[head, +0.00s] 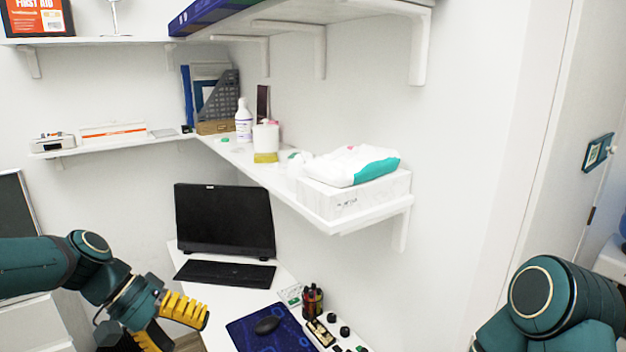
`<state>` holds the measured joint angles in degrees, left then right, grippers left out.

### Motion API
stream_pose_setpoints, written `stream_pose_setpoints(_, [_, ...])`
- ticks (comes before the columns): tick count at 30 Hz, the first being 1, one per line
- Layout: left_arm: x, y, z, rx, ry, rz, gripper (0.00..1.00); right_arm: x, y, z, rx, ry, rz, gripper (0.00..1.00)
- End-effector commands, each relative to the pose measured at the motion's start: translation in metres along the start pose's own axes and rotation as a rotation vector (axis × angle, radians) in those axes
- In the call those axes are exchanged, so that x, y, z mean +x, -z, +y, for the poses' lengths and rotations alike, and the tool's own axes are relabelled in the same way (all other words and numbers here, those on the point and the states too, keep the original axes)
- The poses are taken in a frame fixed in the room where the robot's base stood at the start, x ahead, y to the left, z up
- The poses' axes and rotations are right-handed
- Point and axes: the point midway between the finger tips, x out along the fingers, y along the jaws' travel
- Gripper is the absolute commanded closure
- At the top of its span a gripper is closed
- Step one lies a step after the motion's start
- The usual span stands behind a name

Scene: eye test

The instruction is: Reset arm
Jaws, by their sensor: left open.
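My left gripper (172,325) has yellow ribbed fingers and comes in from the lower left. Its fingers are apart, and I see nothing between them. It is in front of the white desk's left edge, left of the blue mouse mat. My right arm (548,300) shows only as a dark green joint at the lower right. The right gripper is outside the picture.
A black monitor (225,220) and keyboard (226,273) stand on the white desk. A blue mat (244,332) bears a mouse (267,325). A white corner shelf (335,221) juts out above, bearing boxes and bottles.

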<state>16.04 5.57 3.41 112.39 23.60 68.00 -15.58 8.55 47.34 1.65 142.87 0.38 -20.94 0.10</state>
Motion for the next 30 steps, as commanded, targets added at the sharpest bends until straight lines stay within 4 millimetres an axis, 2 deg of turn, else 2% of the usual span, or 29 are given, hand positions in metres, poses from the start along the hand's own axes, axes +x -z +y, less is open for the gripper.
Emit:
stream_pose_setpoints(2, [0.0,0.0,0.0,0.0,0.0,0.0,0.29,0.0,0.0,0.0,0.0,0.0,0.0,0.29])
stream_pose_setpoints(3, [0.021,0.004,-0.012,-0.017,0.018,-0.005,0.29,0.004,-0.001,0.002,0.0,0.0,0.0,0.29])
stream_pose_setpoints(8, [0.088,0.018,-0.057,-0.069,0.105,0.018,0.29,0.015,-0.003,0.006,-0.001,-0.002,-0.003,0.29])
stream_pose_setpoints(9, [0.107,0.02,-0.068,-0.079,0.129,0.024,0.29,0.019,-0.004,0.007,0.0,-0.002,-0.004,0.29])
stream_pose_setpoints(14, [0.191,0.018,-0.121,-0.102,0.236,0.051,0.29,0.033,-0.007,0.012,-0.001,-0.004,-0.007,0.29])
stream_pose_setpoints(18, [0.264,0.002,-0.163,-0.087,0.32,0.085,0.29,0.046,-0.01,0.016,-0.003,-0.005,-0.011,0.29])
stream_pose_setpoints(21, [0.309,-0.015,-0.187,-0.06,0.36,0.113,0.29,0.056,-0.012,0.019,-0.003,-0.007,-0.014,0.29])
stream_pose_setpoints(25, [0.353,-0.038,-0.206,-0.02,0.383,0.148,0.29,0.065,-0.014,0.023,-0.004,-0.008,-0.016,0.29])
stream_pose_setpoints(30, [0.381,-0.058,-0.216,0.013,0.384,0.184,0.29,0.071,-0.015,0.025,-0.005,-0.009,-0.018,0.29])
